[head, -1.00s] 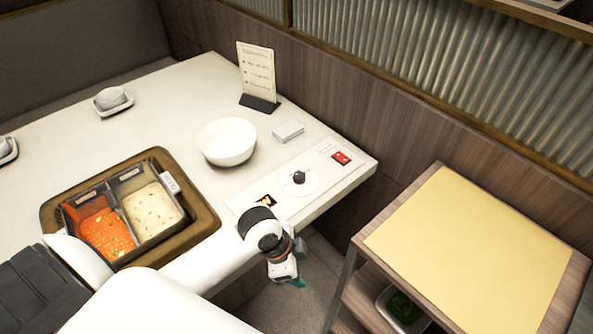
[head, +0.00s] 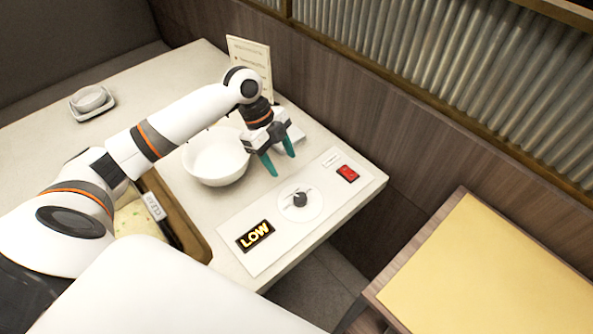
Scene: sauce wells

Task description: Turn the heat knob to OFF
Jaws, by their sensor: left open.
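The heat knob (head: 300,199) is a small dark knob on a white round dial, set in a pale control panel (head: 272,233) near the table's front right corner. A display (head: 255,236) on the panel reads LOW in yellow. A red switch (head: 347,173) sits at the panel's far right end. My left gripper (head: 280,166) has two teal fingers, spread apart and empty. It hangs above the table behind the knob, between the white bowl and the panel, not touching the knob. My right gripper is not in view.
A white bowl (head: 214,160) stands close to the left of my gripper. A menu stand (head: 250,62) and a small white box (head: 293,138) are partly hidden behind my arm. A side table with a yellow top (head: 485,265) is at the right. A small cup on a dish (head: 90,100) is far left.

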